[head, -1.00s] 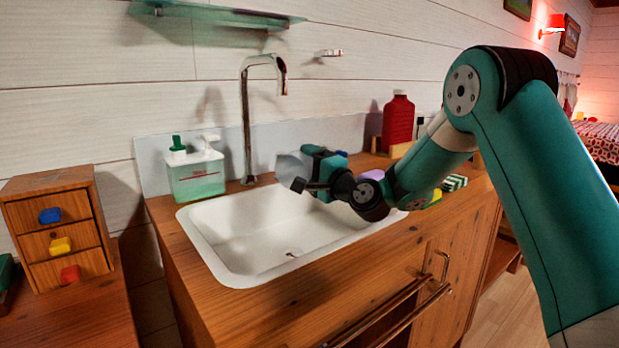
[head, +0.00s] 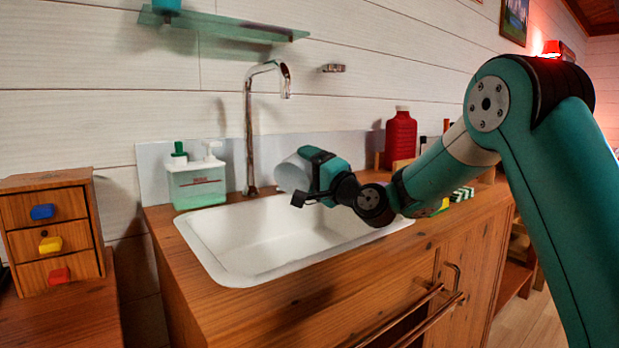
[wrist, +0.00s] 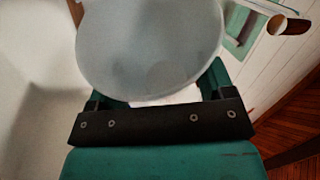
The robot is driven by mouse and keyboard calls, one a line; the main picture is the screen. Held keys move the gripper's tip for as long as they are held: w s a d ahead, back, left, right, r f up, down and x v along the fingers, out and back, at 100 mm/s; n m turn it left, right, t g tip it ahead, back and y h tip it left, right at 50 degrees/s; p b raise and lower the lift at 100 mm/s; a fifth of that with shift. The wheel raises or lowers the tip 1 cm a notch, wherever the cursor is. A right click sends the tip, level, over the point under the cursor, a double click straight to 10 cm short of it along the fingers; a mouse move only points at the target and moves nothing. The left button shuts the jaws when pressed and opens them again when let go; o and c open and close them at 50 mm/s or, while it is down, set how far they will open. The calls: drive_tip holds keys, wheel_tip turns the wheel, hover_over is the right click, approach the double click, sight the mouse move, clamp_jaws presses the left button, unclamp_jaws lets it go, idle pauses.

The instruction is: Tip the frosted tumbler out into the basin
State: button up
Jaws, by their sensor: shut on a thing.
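The frosted tumbler (head: 293,174) is a pale translucent cup held by my gripper (head: 303,180) above the back right part of the white basin (head: 222,262). My gripper is shut on it. In the head view the tumbler is tilted and sticks out to the left of the jaws. In the wrist view the tumbler (wrist: 150,45) shows as a large pale round face between the fingers, with the basin wall (wrist: 35,60) on the left. I cannot tell whether anything is inside the tumbler, and no falling contents show.
A chrome faucet (head: 249,125) stands behind the basin, left of the tumbler. A green soap dispenser (head: 197,184) stands at the back left. A red bottle (head: 400,138) stands behind my arm. A glass shelf (head: 225,27) hangs above. The basin's left and front are clear.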

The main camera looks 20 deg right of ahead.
drive_tip(key=shift+p, duration=0.6)
drive_tip(key=shift+f+m+h+p, duration=0.1)
drive_tip(key=shift+m+h+p, duration=0.3)
drive_tip(key=shift+m+p, duration=0.35)
drive_tip(key=shift+f, duration=0.1)
drive_tip(key=shift+f, duration=0.15)
